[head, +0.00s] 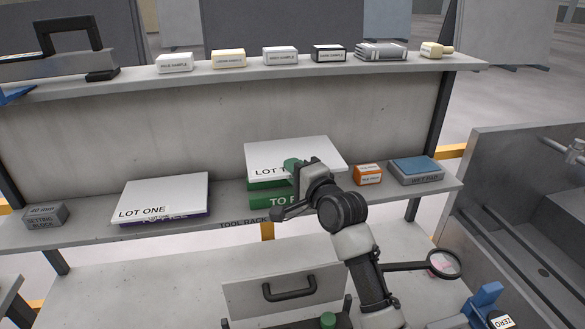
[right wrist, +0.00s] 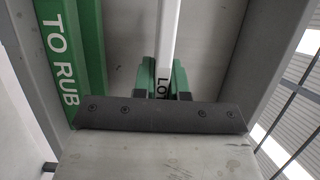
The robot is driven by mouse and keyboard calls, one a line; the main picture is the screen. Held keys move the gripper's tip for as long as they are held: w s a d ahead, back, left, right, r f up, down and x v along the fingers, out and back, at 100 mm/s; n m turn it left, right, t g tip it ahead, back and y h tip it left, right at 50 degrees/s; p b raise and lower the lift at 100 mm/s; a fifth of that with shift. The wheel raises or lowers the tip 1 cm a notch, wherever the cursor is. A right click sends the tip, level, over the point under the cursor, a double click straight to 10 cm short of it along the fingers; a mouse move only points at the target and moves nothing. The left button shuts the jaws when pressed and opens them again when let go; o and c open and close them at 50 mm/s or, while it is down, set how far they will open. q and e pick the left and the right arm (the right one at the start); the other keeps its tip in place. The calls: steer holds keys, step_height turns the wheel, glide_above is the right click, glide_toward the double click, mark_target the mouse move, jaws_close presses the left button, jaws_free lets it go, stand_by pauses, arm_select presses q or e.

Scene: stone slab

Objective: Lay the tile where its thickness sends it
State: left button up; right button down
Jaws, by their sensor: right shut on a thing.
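The white tile marked LOT T..., its last letters hidden by my gripper (head: 294,164), is at the middle of the shelf in the head view (head: 320,152). My right gripper is shut on its front edge. In the right wrist view its green fingertips (right wrist: 164,78) stand on both sides of the tile (right wrist: 167,30). The tile is over a green holder (head: 268,198) marked TO R..., read as TO RUB in the right wrist view (right wrist: 72,60). I cannot tell whether they touch. My left gripper is not in view.
A grey setting block (head: 45,215) stands far left on the shelf. An orange box (head: 368,174) and a wet pad (head: 416,171) are to the right. The upper shelf (head: 130,82) holds several small samples. A magnifier (head: 444,263) and a metal basin (head: 530,220) are at the right.

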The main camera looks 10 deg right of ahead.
steer(key=shift+w+a+r, duration=0.1)
steer(key=shift+w, duration=0.05)
steer(key=f+b, duration=0.1)
steer(key=f, duration=0.1)
steer(key=f+b, duration=0.1)
steer(key=f, duration=0.2)
steer(key=f+b, duration=0.1)
steer(key=f, duration=0.1)
steer(key=shift+w+a+f, duration=0.1)
steer(key=shift+w+f, duration=0.1)
steer(key=shift+w, duration=0.1)
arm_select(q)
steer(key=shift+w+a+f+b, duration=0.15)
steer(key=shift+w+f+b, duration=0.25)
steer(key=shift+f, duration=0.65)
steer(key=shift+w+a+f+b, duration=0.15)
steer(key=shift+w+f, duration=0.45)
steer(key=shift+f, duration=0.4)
arm_select(e)
steer(key=shift+f, duration=0.8)
